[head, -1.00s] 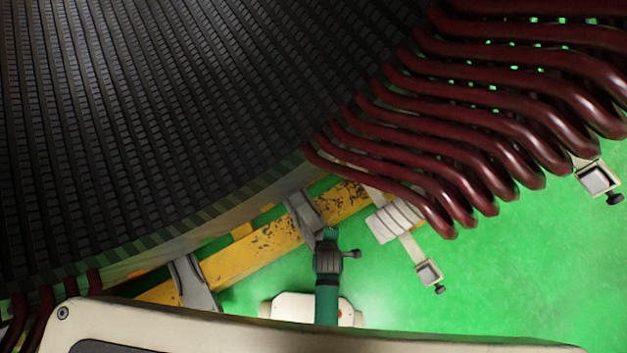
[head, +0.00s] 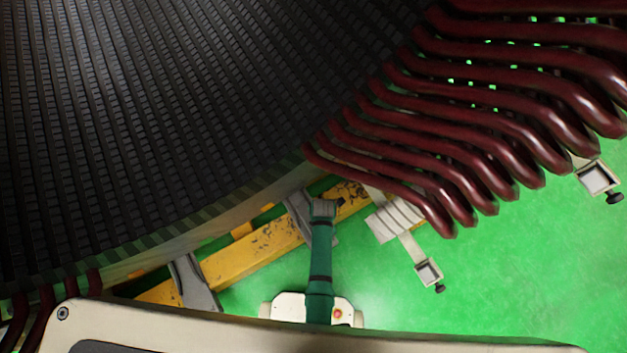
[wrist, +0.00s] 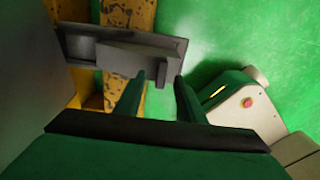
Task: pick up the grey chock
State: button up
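The left fingertip overlaps the chock's right end in the picture, and a grey part shows between the tips. I cannot tell whether the fingers touch it. In the head view my gripper (head: 327,204) is over the bracket (head: 299,208); the chock cannot be made out there.
The large dark slotted stator (head: 180,110) fills the upper left. Dark red coil ends (head: 470,130) overhang at the right. The scuffed yellow beam (head: 250,258) runs beneath the stator. A second grey bracket (head: 192,284) stands at left. The green floor (head: 500,270) is clear at lower right.

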jog(key=shift+s+a+f, duration=0.1)
jog(key=shift+s+f, duration=0.05)
jog(key=shift+f, duration=1.35)
jog(key=shift+s+a+f, duration=0.1)
jog(key=shift+s+f, duration=0.05)
jog(key=shift+f, duration=1.35)
grip_shut()
